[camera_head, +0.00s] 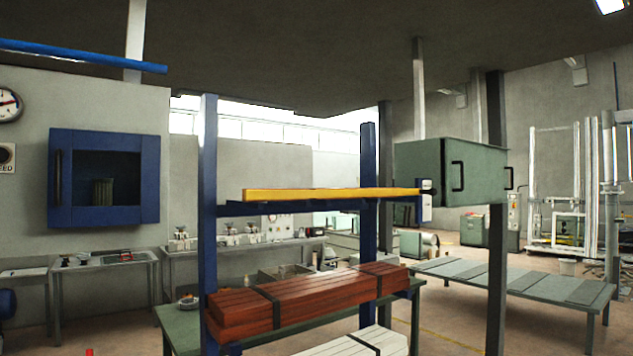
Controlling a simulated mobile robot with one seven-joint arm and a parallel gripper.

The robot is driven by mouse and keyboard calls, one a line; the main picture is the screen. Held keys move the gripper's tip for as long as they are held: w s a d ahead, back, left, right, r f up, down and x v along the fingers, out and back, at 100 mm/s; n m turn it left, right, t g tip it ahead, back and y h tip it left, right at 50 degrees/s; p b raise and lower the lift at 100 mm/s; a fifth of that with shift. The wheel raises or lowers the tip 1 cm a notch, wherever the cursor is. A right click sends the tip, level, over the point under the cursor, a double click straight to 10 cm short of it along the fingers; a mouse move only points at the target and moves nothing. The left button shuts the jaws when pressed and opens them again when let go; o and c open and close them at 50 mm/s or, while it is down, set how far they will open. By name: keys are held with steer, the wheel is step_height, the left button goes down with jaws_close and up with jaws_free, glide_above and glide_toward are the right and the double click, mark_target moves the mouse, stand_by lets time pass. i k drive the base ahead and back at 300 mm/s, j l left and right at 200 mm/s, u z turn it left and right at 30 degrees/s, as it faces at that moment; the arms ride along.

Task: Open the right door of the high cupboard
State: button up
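A grey-green cupboard (478,166) is mounted high, right of centre, beside a dark post. Its front looks shut. One black bar handle (457,176) is near the front's left edge, and another (509,178) is at its right edge. The seam between doors is too faint to make out. A blue cupboard (104,216) hangs on the left wall with a dark handle (58,178) on its left side; a ribbed greenish object (103,192) shows inside. I cannot tell for sure which cupboard the task means. My gripper is not in view.
A blue-post rack (209,150) holding a yellow beam (320,195) and reddish-brown planks (245,312) stands in the middle foreground. A dark post (497,260) and a long low table (560,288) are below the green cupboard. Workbenches line the left wall.

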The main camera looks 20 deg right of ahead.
mark_target(497, 189)
steer(key=z, duration=1.5)
steer(key=i+l+z, duration=0.15)
steer(key=i, duration=0.3)
steer(key=i+z, duration=0.3)
steer(key=i, duration=4.45)
